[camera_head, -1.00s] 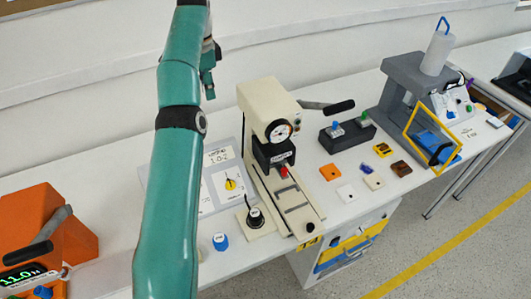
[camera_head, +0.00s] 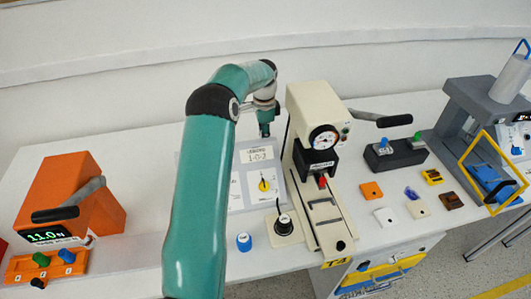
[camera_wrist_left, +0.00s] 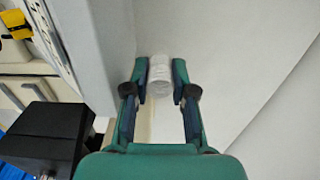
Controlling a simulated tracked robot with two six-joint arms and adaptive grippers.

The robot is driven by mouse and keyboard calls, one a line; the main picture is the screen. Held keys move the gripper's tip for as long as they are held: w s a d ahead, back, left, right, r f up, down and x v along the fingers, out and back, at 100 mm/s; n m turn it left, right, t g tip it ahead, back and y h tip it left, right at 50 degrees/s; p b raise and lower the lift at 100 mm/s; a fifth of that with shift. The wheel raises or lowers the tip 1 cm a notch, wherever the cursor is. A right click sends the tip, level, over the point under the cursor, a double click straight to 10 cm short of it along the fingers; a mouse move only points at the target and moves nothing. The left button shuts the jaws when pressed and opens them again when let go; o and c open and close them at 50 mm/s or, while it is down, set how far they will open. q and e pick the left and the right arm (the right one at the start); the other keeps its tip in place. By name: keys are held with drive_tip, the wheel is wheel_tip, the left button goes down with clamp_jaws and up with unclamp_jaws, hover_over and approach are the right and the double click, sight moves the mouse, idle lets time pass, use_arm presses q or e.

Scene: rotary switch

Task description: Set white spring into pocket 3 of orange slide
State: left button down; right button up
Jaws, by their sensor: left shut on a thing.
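My left gripper (camera_head: 265,132) hangs behind the signboard, left of the cream press, in the head view. In the left wrist view its two fingers (camera_wrist_left: 159,85) are shut on a white ribbed cylinder, the white spring (camera_wrist_left: 160,72). The spring cannot be made out in the head view. An orange slide (camera_head: 22,265) lies at the foot of the orange machine (camera_head: 62,195) at the far left. A green knob (camera_head: 40,259) and a blue knob (camera_head: 67,256) sit on it. Its pocket numbers are too small to read. My right gripper is not in view.
The cream press (camera_head: 318,105) with its lever stands right of my gripper. A loose blue cap (camera_head: 244,242) lies on the white table (camera_head: 150,160). Small coloured blocks and a grey press (camera_head: 480,105) are at the right. The table between the orange machine and my arm is clear.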

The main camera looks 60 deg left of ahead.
use_arm(q)
wheel_tip(320, 180, down, 8)
drive_tip(key=shift+r+p, duration=0.25)
drive_tip(key=shift+p, duration=0.3)
drive_tip(key=shift+f, duration=0.4)
drive_tip(key=shift+f, duration=0.1)
drive_tip(key=c, duration=1.2)
unclamp_jaws()
